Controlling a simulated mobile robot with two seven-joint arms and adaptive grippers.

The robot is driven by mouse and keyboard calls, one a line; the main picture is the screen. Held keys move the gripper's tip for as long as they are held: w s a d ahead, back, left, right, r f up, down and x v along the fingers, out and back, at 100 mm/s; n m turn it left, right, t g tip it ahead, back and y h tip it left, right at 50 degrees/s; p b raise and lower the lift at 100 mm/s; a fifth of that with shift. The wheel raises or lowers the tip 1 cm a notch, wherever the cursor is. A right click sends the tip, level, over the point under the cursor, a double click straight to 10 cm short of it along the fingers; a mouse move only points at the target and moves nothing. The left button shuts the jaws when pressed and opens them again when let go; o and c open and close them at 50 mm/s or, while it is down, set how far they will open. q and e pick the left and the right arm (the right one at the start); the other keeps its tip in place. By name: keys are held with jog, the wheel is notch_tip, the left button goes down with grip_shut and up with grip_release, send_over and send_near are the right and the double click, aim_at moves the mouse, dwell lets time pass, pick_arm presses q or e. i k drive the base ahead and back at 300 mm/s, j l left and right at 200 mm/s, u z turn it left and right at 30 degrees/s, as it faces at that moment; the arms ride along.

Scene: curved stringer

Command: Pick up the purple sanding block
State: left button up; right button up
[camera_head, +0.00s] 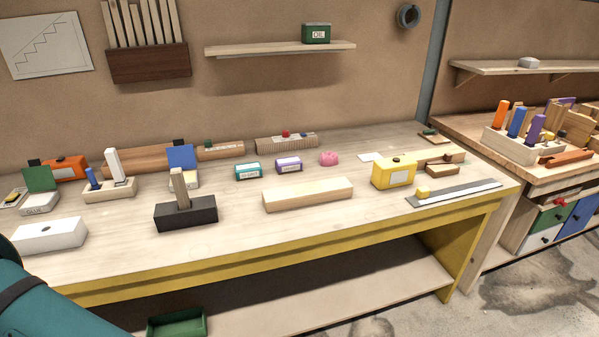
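A small purple block (288,165) with a pale label on its front sits on the workbench (330,227), behind the long pale wood bar. It looks like the purple sanding block, and nothing touches it from above. A similar teal block (248,171) stands just to its left, with a small gap. A pink rounded object (329,158) lies to its right. Neither of my grippers is in view.
The long wood bar (307,194) lies in front of the purple block. A black block with an upright wooden piece (186,211) stands front left, and a yellow box (393,173) stands right. A ridged wood piece (287,143) lies behind. The bench's front strip is mostly clear.

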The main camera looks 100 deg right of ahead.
aim_at(292, 163)
jog(key=z, duration=2.95)
